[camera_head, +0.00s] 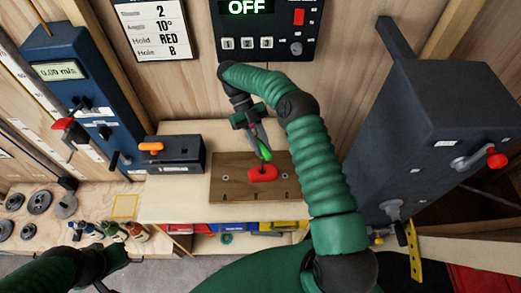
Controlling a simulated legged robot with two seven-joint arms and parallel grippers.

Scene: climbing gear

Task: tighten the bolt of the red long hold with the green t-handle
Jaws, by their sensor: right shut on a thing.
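The red long hold (257,175) sits on a brown wooden board (228,188) on the bench in the middle. The green t-handle (264,150) stands tilted just above the hold, its lower end at or close to the hold's middle. My right gripper (258,132) is above the hold, shut on the t-handle. The hold's bolt is hidden under the tool, so I cannot tell whether the tool is seated in it. My left arm (60,272) comes in at the lower left; its gripper's fingers are not clear at the bottom edge.
A blue device with a display (80,85) stands at left, beside a dark box with an orange knob (175,153). A large dark box with a red-knobbed crank (435,120) stands at right. Weights and small bottles (110,230) are at lower left. A panel reading OFF (265,30) hangs behind.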

